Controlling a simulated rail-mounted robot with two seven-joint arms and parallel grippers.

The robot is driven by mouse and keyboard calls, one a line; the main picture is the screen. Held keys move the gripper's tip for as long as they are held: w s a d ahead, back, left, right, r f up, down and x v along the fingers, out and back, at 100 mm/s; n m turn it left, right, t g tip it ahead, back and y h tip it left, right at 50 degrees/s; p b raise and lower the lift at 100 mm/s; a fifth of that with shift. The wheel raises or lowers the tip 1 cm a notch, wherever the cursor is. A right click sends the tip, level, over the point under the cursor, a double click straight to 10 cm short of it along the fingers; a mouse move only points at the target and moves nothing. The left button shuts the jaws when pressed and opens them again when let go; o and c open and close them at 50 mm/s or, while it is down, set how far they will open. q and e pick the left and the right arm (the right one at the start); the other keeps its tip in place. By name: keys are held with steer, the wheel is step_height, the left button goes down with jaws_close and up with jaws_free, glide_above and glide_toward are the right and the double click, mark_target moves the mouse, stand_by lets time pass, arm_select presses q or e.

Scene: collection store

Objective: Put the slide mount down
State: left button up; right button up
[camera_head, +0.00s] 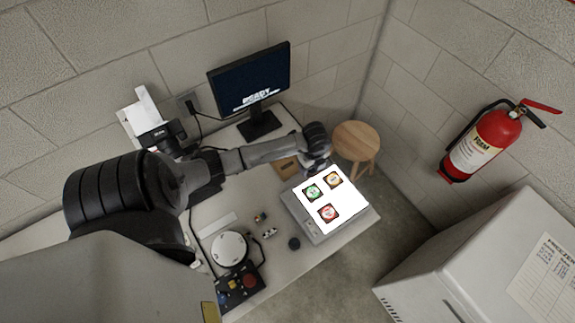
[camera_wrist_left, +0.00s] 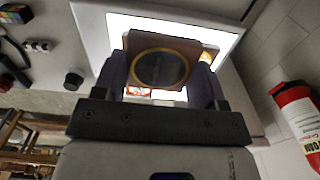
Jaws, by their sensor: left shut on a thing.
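My left gripper (camera_wrist_left: 162,72) is shut on a slide mount (camera_wrist_left: 160,68), a tan-orange square with a dark round window. In the head view my left gripper (camera_head: 318,158) is over the far edge of the lit light box (camera_head: 296,211); the held mount cannot be made out there. Three mounts lie on the bright panel: a green one (camera_head: 313,191), an orange one (camera_head: 333,180) and a red one (camera_head: 327,213). In the left wrist view the held mount partly covers the lit panel (camera_wrist_left: 122,22). My right gripper is not in view.
A dark puck (camera_head: 294,243), small parts (camera_head: 268,233), a white round device (camera_head: 230,248) and a button box (camera_head: 240,284) lie left of the light box. A monitor (camera_head: 249,78) stands behind. A stool (camera_head: 356,140) and a fire extinguisher (camera_head: 484,143) are to the right.

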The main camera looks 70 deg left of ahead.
arm_select(q)
glide_above(288, 166)
step_height(288, 166, down, 7)
steer(key=shift+s+r, duration=0.1)
steer(key=shift+s, duration=0.05)
step_height(288, 166, down, 3)
steer(key=shift+r+b, duration=0.1)
steer(key=shift+b, duration=0.4)
steer(key=shift+f, duration=0.65)
steer(key=shift+f, duration=0.2)
steer(key=o, duration=0.6)
steer(key=shift+o, duration=0.2)
steer(key=shift+r, duration=0.1)
